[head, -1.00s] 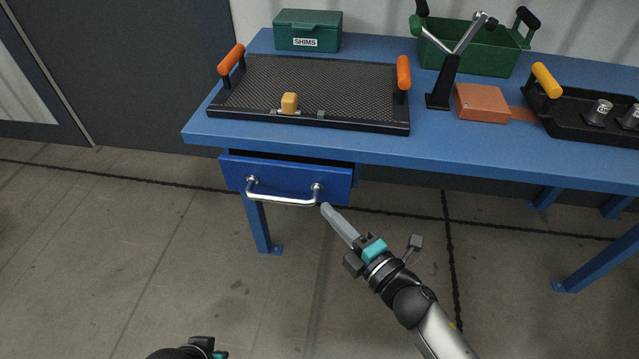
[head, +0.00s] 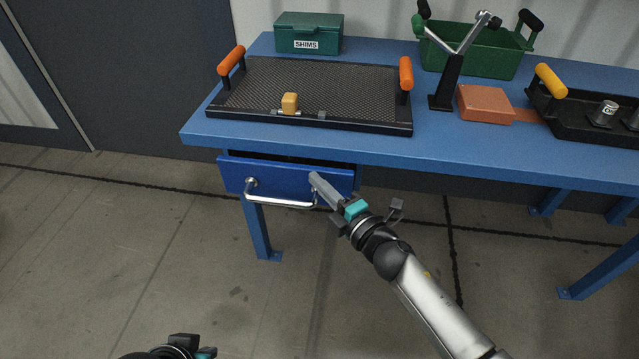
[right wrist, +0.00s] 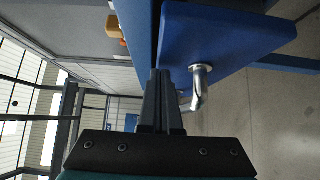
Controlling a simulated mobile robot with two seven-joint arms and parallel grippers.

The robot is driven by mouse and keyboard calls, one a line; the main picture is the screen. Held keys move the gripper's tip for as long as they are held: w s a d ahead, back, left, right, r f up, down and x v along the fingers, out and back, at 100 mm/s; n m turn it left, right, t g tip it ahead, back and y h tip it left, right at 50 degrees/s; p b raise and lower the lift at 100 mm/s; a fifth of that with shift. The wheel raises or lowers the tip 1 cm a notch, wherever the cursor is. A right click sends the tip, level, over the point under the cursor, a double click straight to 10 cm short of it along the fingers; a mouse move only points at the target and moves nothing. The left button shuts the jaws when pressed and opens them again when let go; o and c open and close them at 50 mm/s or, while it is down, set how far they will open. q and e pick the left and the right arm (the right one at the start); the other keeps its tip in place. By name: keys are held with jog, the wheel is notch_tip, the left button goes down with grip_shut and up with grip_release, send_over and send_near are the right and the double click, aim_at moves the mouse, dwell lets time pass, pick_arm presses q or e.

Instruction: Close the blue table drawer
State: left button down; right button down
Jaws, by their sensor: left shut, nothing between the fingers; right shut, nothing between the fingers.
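The blue drawer (head: 235,176) is under the left part of the blue table (head: 430,150), with a silver bar handle (head: 280,202) on its front. A dark gap shows above the front, which appears to stand slightly out. My right gripper (head: 314,178) is shut and empty, its tips at the drawer front by the handle's right end. In the right wrist view, the shut fingers (right wrist: 160,76) lie beside the drawer front (right wrist: 225,40) and handle (right wrist: 198,85); contact is unclear. My left gripper (head: 190,344) is low at the bottom edge, away from the drawer, partly cut off.
On the table are a black mesh tray (head: 350,85) with orange handles, a green SHIMS box (head: 308,32), a green crate (head: 480,52), a lever stand (head: 446,85), an orange block (head: 486,104) and a black tray (head: 565,120). The floor before the drawer is clear.

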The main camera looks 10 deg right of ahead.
jog(key=shift+w+d, duration=0.2)
jog(key=shift+w, duration=0.35)
jog(key=shift+w+d, duration=0.15)
jog(key=shift+w, duration=0.5)
pick_arm(q)
jog(key=shift+r, duration=0.4)
jog(key=shift+s+f, duration=0.1)
